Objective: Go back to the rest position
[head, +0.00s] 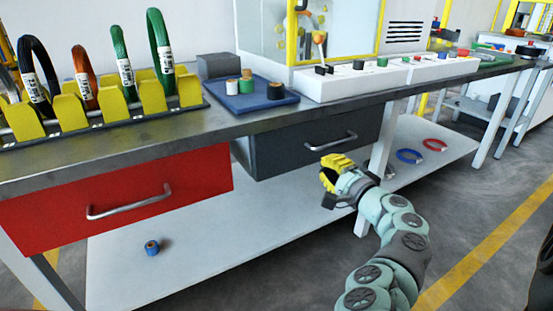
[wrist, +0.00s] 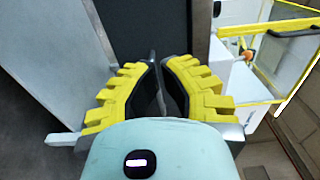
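My gripper (head: 326,170) has yellow ribbed fingers and hangs in front of the bench, just below and in front of the dark grey drawer (head: 290,150). In the wrist view its two fingers (wrist: 160,64) are apart, with a narrow gap between the tips. The gripper is open, and I see nothing held in it. The drawer front (wrist: 145,25) fills the upper middle of the wrist view.
A red drawer (head: 115,200) is at the left. Coils stand in a yellow rack (head: 70,112) on the bench, beside a blue tray (head: 262,103) with spools. The lower shelf (head: 215,265) bears a blue spool (head: 152,248), a blue ring (head: 410,156) and a red ring (head: 435,145).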

